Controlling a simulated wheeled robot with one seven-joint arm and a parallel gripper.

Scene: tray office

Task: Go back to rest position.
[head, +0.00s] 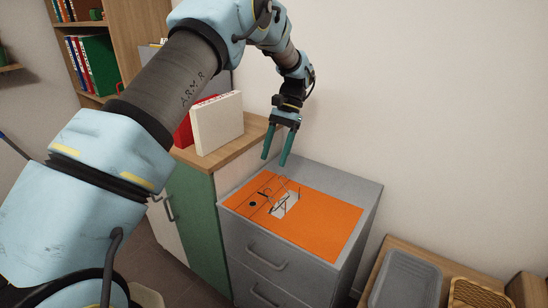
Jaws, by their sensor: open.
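My gripper (275,158) hangs at the end of my raised arm, with its two teal fingers pointing down and apart. It is open and nothing shows between the fingers. It is above the back left part of a grey drawer cabinet (262,240). An orange mat (335,222) lies on the cabinet top, and some thin dark items and a pale patch show on it, too small to name for sure. My arm crosses the left and upper middle of the head view and hides part of the room behind it.
A white binder (217,124) and a red one (183,132) stand on a wooden-topped cabinet with a green door (195,215), left of the drawers. A grey tray (403,280) and a wicker basket (468,293) sit at lower right. A bookshelf (140,35) stands behind.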

